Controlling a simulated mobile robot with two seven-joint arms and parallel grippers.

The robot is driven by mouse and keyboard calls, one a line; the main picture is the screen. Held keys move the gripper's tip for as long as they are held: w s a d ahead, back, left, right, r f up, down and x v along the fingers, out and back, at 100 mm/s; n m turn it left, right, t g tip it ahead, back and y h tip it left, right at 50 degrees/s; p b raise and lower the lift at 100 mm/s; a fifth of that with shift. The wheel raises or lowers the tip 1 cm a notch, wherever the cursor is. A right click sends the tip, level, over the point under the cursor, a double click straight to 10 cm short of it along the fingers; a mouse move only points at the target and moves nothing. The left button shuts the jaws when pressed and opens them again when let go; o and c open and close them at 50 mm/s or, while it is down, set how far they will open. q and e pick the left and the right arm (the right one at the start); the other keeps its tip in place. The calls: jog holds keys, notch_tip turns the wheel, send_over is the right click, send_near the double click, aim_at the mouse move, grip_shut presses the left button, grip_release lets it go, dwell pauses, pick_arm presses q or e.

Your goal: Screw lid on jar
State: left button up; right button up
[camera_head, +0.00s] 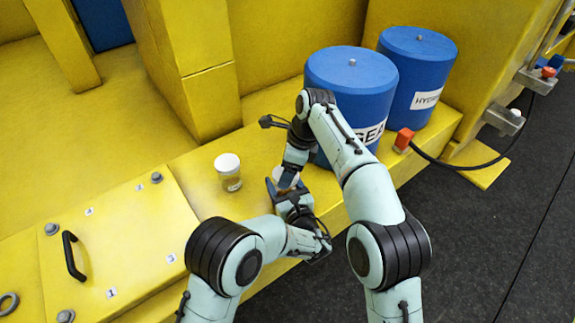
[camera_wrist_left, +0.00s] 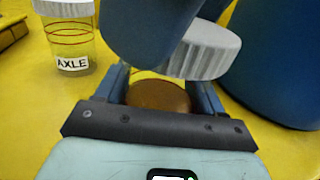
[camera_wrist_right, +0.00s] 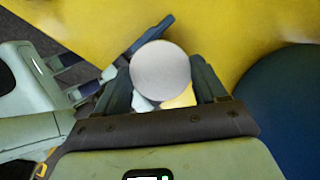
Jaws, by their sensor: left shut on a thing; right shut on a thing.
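My left gripper (camera_wrist_left: 163,92) is shut on an open jar with brown contents (camera_wrist_left: 160,97), seen between its fingers in the left wrist view. My right gripper (camera_wrist_right: 160,82) is shut on a white ribbed lid (camera_wrist_right: 160,70). In the left wrist view the lid (camera_wrist_left: 206,50) is above the jar and off to its right, looking tilted and apart from the rim. A dark blue finger of my right gripper covers part of it. In the head view both grippers meet in front of the blue drum, and the arms mostly hide jar and lid.
A second jar, labelled AXLE (camera_wrist_left: 72,45), stands closed with a white lid on the yellow ledge, left of the grippers in the head view (camera_head: 229,172). Two blue drums (camera_head: 350,75) (camera_head: 417,60) stand behind. A panel with a black handle (camera_head: 73,256) lies at left.

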jog(key=shift+f, duration=0.55)
dwell(0.4)
pick_arm(q)
grip_shut()
pick_arm(e)
jog(key=m, duration=0.2)
jog(key=m+t, duration=0.1)
jog(key=m, duration=0.2)
jog(key=shift+s+a+m+h, duration=0.15)
jog(key=shift+m+h, duration=0.15)
jog(key=shift+m+t+h, duration=0.3)
jog(key=shift+m+t, duration=0.1)
jog(key=shift+m, duration=0.8)
jog(key=m, duration=0.3)
jog(key=shift+s+a+f+h, duration=0.1)
jog(key=shift+f+h, duration=0.15)
jog(key=shift+h, duration=0.15)
jog(key=shift+r+m+t, duration=0.2)
jog(key=shift+m+t, duration=0.1)
jog(key=shift+m, duration=0.7)
jog(key=o, duration=1)
